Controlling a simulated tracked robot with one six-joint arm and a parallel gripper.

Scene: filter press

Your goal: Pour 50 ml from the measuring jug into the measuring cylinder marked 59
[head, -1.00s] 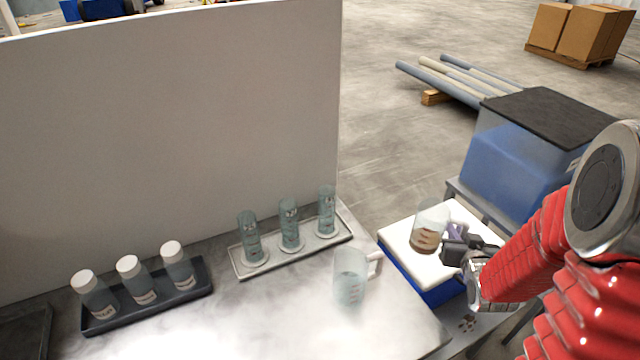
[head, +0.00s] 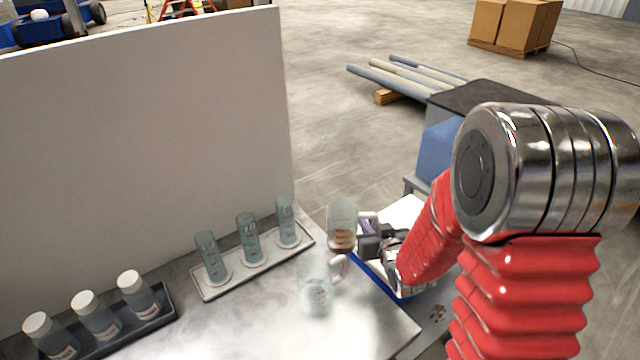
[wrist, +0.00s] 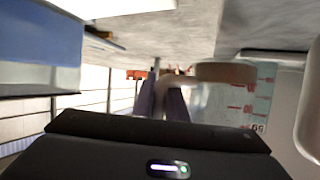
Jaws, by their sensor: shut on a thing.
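My gripper (head: 368,236) is shut on the handle of a clear measuring jug (head: 342,222) with brown contents low in it. The jug looks upright, held off the bench near its back right edge. In the wrist view the purple fingers (wrist: 163,100) pinch the handle; red marks show beside it. Three clear measuring cylinders, left (head: 210,258), middle (head: 249,240) and right (head: 286,222), stand upright on a pale tray (head: 208,295) left of the held jug. Their marks are too small to read, so I cannot tell which is 59.
A second clear jug (head: 314,288) with a handle stands on the bench in front of the held jug. Several white-capped bottles (head: 97,315) sit in a dark tray at the left. A pale upright panel (head: 140,130) rises behind the bench.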

